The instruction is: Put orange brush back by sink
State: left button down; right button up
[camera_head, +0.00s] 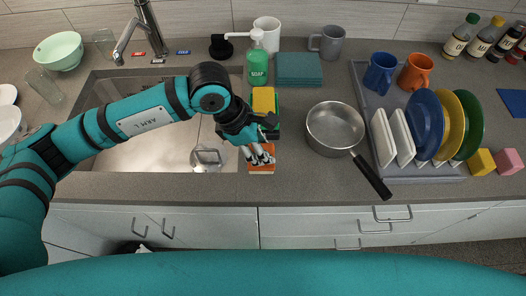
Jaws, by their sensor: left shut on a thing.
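My left gripper (258,155) reaches in over the sink's right edge and points down at the counter. It is shut on the orange brush (262,168), whose orange part shows below the fingers at the front of the counter. The fingers hide the upper part of the brush, and I cannot tell whether it touches the counter. The sink (120,163) lies to the left, partly covered by my left arm. My right gripper is not in view.
A yellow sponge (263,100) stands just behind the gripper, with a green soap bottle (258,68) beyond it. A metal saucepan (335,125) stands close to the right, its black handle (371,177) towards the front edge. A dish rack (440,172) stands farther right.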

pick_arm(q)
jog(key=shift+w+d+f, duration=0.1)
jog(key=shift+w+f, duration=0.1)
jog(key=shift+w, duration=0.1)
notch_tip(320, 180, down, 3)
jog(key=shift+r+b, duration=0.1)
jog(key=shift+b, duration=0.35)
jog(key=shift+f, duration=0.2)
jog(key=shift+f, duration=0.15)
jog(key=c, duration=1.3)
grip_release()
jog(key=o, duration=0.3)
